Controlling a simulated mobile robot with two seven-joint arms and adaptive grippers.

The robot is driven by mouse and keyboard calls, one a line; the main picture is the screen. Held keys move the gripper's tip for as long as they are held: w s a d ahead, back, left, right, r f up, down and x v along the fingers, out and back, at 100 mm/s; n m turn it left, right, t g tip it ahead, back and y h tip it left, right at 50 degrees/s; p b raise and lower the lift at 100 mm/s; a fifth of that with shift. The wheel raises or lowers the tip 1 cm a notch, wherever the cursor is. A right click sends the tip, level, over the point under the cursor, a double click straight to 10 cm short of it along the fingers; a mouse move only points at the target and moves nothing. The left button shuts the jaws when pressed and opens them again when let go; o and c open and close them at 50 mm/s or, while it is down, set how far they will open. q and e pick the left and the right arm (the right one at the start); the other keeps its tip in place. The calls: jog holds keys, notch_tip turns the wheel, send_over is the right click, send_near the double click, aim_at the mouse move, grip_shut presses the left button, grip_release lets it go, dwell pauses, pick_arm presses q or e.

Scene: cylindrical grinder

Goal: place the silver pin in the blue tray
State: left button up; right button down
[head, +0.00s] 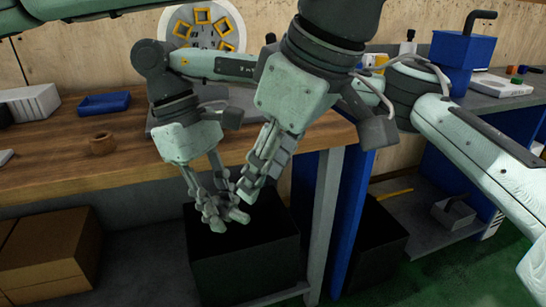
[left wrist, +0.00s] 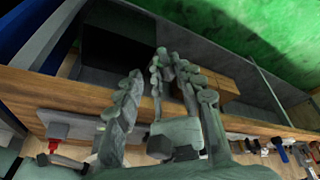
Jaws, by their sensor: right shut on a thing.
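The blue tray (head: 104,103) lies on the wooden bench at the left of the head view and looks empty. My right gripper (head: 222,206) reaches across behind my left one and points down in front of the bench edge, above a black box. It is shut on a small grey piece, apparently the silver pin (head: 238,214), mostly hidden by fingers. My left gripper (head: 252,184) is close beside it, its fingers near the right fingertips. In the left wrist view my left gripper (left wrist: 170,88) has its fingers apart, with my right gripper's fingers showing between them. I cannot tell whether they touch.
The black box (head: 245,265) stands below the grippers. A brown ring (head: 102,144) and a white block (head: 32,102) are on the wooden bench (head: 60,170). Cardboard boxes (head: 45,250) stand underneath. The bench around the tray is mostly clear.

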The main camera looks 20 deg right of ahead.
aim_at(248, 215)
pick_arm(q)
jog(key=x, duration=0.9)
jog(key=shift+f, duration=0.3)
grip_shut()
pick_arm(e)
jog(key=c, duration=1.2)
grip_release()
